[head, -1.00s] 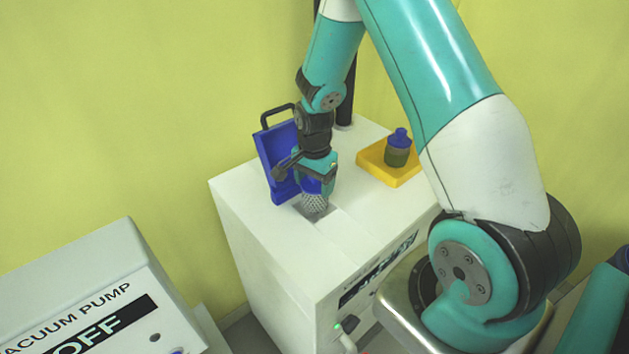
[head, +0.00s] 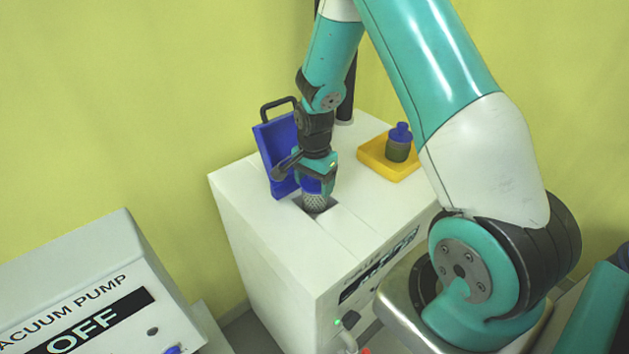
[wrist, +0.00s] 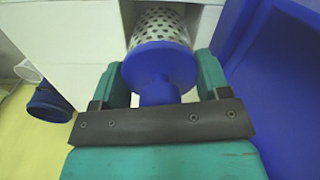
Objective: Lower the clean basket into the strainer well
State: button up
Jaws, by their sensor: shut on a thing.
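The clean basket is a perforated metal cylinder (head: 316,203) with a blue top, and it hangs upright below my gripper (head: 318,178). In the wrist view its blue cap (wrist: 160,65) sits between the two teal fingers of my gripper (wrist: 160,90), which is shut on it. The strainer well (head: 329,210) is a square opening in the top of the white cabinet. The basket's lower end is at or inside the opening; how deep is hidden. The blue hinged lid (head: 276,150) with a black handle stands open right behind the well.
A yellow tray (head: 372,169) holding a dark basket with a blue cap (head: 398,146) stands on the back right of the white cabinet (head: 270,240). A vacuum pump box marked OFF (head: 80,270) stands at the lower left. The cabinet top in front of the well is clear.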

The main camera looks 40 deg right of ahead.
aim_at(315, 183)
jog(key=shift+f+b, duration=0.95)
jog(key=shift+f, duration=0.5)
jog(key=shift+f, duration=0.2)
